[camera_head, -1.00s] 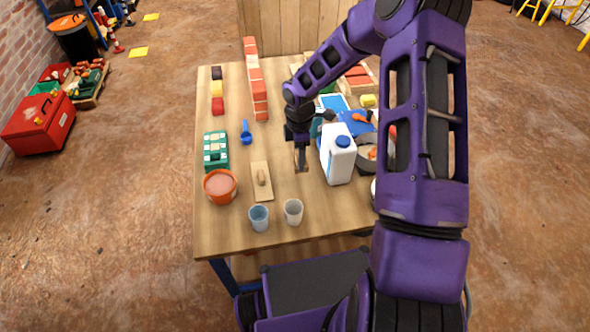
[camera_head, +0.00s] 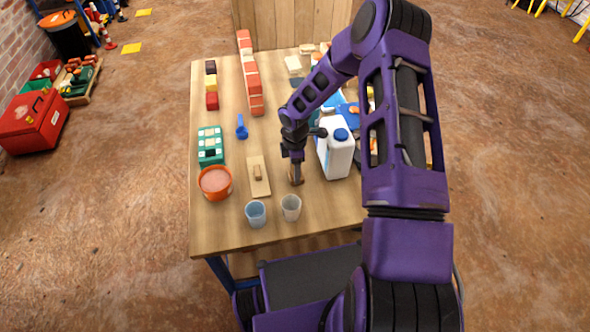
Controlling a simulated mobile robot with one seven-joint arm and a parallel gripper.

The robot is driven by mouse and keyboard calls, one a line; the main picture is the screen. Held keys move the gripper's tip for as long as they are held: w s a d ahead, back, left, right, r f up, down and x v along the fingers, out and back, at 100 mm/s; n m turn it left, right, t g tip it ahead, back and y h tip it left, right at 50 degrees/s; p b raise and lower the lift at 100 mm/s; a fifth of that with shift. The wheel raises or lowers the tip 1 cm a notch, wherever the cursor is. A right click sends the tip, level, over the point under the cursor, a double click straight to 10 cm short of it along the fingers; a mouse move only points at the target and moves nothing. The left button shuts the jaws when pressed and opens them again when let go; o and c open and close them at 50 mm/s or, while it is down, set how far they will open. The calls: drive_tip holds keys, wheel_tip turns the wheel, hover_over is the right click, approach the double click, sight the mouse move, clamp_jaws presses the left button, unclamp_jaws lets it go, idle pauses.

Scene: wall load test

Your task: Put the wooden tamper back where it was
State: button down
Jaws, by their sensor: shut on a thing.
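My gripper (camera_head: 296,168) points down over the right-middle part of the wooden table (camera_head: 320,222). It is shut on a small brown wooden piece, the wooden tamper (camera_head: 297,180), which shows only as a sliver below the fingers. The tamper is at or just above the tabletop; I cannot tell if it touches. The white jug with a blue cap (camera_head: 336,158) stands close to the right of my gripper. A wooden float (camera_head: 259,180) lies to the left of it.
A blue cup (camera_head: 255,213) and a clear cup (camera_head: 291,207) stand in front. An orange bucket (camera_head: 215,183), a green tiled box (camera_head: 210,146) and a blue scoop (camera_head: 242,128) are at left. A small brick wall (camera_head: 250,80) stands behind. My arm hides much of the right side.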

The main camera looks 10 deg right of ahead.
drive_tip(key=shift+f, duration=0.1)
drive_tip(key=shift+c, duration=1)
unclamp_jaws()
wheel_tip(320, 180, up, 12)
drive_tip(key=p, duration=0.2)
drive_tip(key=shift+r, duration=0.2)
drive_tip(key=shift+d+r, duration=0.1)
